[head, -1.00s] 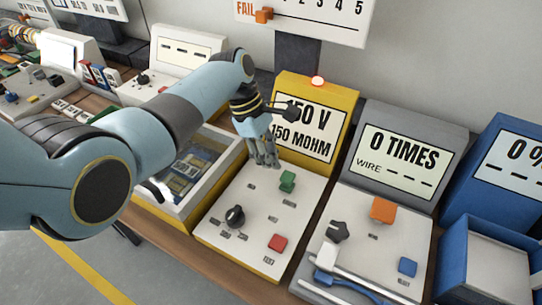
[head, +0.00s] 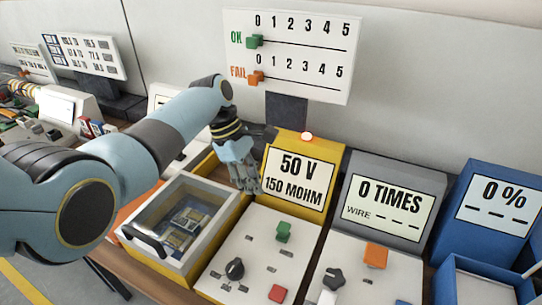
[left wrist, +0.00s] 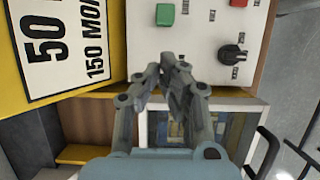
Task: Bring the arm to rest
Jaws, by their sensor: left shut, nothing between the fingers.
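My left gripper (head: 247,187) is shut and empty. In the head view it hangs just left of the yellow tester's display (head: 295,178), which reads 50 V and 150 MOHM. In the left wrist view the gripper (left wrist: 172,72) has its fingertips together, with the white control panel (left wrist: 200,38) beyond them. The panel carries a green button (left wrist: 165,14) and a black knob (left wrist: 232,54). Whether the fingers touch the tester is hard to tell, but they appear clear of it. My right gripper is in neither view.
A lidded tray (head: 150,246) with a black handle stands left of the panel. A grey counter unit (head: 385,205) reading 0 TIMES and a blue unit (head: 500,200) reading 0 % stand to the right. An OK/FAIL board (head: 330,55) rises behind.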

